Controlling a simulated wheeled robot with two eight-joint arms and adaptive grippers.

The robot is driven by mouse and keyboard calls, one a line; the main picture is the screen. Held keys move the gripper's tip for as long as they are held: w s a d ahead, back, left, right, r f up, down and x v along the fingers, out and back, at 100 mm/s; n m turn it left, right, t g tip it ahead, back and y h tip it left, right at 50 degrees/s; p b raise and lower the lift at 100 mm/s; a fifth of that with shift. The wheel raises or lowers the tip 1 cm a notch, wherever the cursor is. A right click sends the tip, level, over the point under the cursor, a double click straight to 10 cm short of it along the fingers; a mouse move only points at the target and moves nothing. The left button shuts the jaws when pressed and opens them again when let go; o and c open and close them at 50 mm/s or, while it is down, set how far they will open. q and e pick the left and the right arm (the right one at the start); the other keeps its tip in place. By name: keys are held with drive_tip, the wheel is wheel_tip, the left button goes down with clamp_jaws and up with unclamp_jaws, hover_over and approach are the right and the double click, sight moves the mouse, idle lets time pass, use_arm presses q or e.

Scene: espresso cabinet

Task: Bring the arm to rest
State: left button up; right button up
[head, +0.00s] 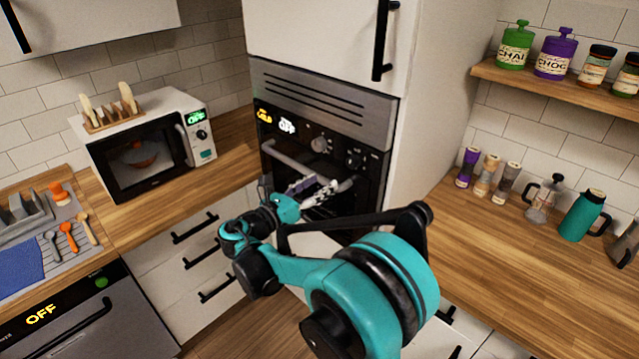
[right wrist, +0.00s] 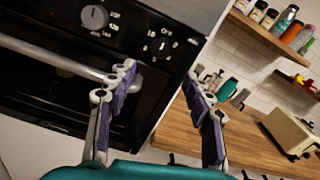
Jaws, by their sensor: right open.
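My right arm (head: 385,285) is teal and black and reaches across the middle of the head view. My right gripper (head: 312,190) is in front of the oven door, near the oven's handle (head: 285,160). In the right wrist view my right gripper (right wrist: 160,110) is open, with its two purple-padded fingers wide apart and nothing between them. The oven handle (right wrist: 50,55) passes behind the left finger there; I cannot tell whether they touch. The oven (head: 320,130) looks shut and its display is lit. My left gripper is not in view.
A microwave (head: 150,150) with a rack on top stands on the left counter. A dish rack (head: 25,220) is at far left. The right counter (head: 500,240) holds shakers, a glass press (head: 542,200) and a teal jug (head: 582,215). A shelf (head: 560,90) with jars hangs above.

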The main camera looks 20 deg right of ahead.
drive_tip(key=s+d+f+m+y, duration=0.2)
drive_tip(key=s+f+m+y, duration=0.3)
drive_tip(key=s+m, duration=0.25)
drive_tip(key=s+a+f+m+y+b, duration=0.1)
drive_tip(key=s+a+f+m+y, duration=0.3)
drive_tip(key=s+m, duration=0.4)
drive_tip(key=s+a+f+m+y, duration=0.5)
drive_tip(key=s+a+m+y, duration=0.2)
drive_tip(key=s+a+m, duration=0.1)
drive_tip(key=shift+s+f+m+y+b, duration=0.25)
drive_tip(key=shift+s+m+y+b, duration=0.1)
drive_tip(key=shift+m, duration=0.4)
